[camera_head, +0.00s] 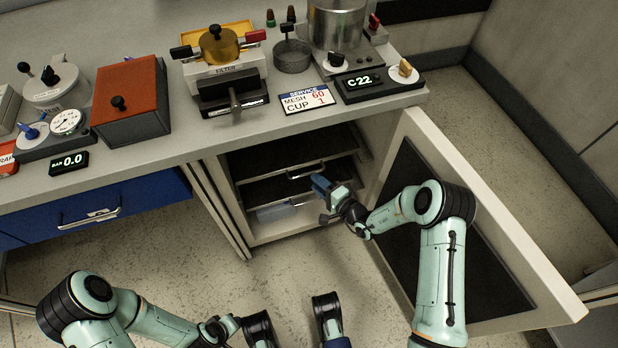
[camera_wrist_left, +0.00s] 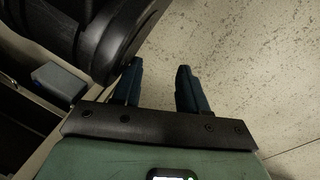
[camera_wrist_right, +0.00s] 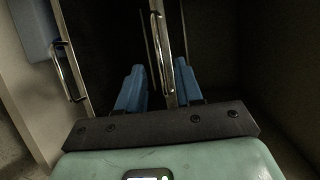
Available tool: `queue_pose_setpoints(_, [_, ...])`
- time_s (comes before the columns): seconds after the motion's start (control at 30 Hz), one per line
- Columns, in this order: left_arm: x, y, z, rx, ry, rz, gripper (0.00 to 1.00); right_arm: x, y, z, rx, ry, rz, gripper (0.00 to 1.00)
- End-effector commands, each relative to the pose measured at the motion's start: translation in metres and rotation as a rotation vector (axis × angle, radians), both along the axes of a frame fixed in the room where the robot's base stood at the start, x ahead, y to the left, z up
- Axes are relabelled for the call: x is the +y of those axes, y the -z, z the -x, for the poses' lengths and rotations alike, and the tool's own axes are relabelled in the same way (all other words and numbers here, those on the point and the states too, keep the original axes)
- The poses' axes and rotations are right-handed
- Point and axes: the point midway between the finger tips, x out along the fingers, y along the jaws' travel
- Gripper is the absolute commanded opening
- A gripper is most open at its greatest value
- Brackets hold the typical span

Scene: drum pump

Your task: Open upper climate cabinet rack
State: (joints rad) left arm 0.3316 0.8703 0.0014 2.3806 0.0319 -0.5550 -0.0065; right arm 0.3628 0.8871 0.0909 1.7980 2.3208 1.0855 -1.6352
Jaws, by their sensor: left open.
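The climate cabinet (camera_head: 243,213) stands under the counter with its door open to the right. Inside are dark racks with metal pull handles. The upper rack's handle (camera_head: 306,172) shows in the head view. My right gripper (camera_head: 322,188) is in front of the racks. In the right wrist view its blue fingers are apart, and a rack front with a metal handle (camera_wrist_right: 157,45) lies between or just beyond them; contact cannot be told. A lower handle (camera_wrist_right: 68,72) is to the left. My left gripper (camera_wrist_left: 158,75) is open and empty above the floor.
The open door (camera_head: 440,165) with its dark panel stands to the right, close to my right arm. The counter (camera_head: 210,140) overhangs the cabinet and carries several instruments. A blue drawer (camera_head: 100,210) is at left. The floor in front is clear.

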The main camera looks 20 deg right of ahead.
Motion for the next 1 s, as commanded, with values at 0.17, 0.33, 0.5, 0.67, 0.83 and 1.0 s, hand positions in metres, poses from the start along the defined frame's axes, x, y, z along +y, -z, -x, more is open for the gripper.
queue_pose_setpoints(0.17, [0.003,0.018,0.020,0.067,-0.005,0.003,0.43,0.013,0.007,-0.027,-0.001,-0.001,-0.001,0.35])
queue_pose_setpoints(0.33, [0.004,0.025,0.029,0.098,-0.007,0.005,0.43,0.018,0.009,-0.039,0.000,-0.001,0.000,0.35])
queue_pose_setpoints(0.5, [0.004,0.025,0.031,0.106,-0.008,0.006,0.43,0.019,0.009,-0.042,0.001,0.000,0.000,0.35])
queue_pose_setpoints(0.67, [0.004,0.025,0.031,0.106,-0.008,0.006,0.43,0.019,0.008,-0.042,0.001,-0.001,-0.001,0.35])
queue_pose_setpoints(0.83, [0.004,0.025,0.031,0.106,-0.008,0.006,0.43,0.019,0.008,-0.042,0.001,-0.001,-0.001,0.00])
queue_pose_setpoints(1.0, [0.004,0.025,0.031,0.105,-0.007,0.005,0.43,0.019,0.008,-0.042,0.000,-0.001,0.000,0.00])
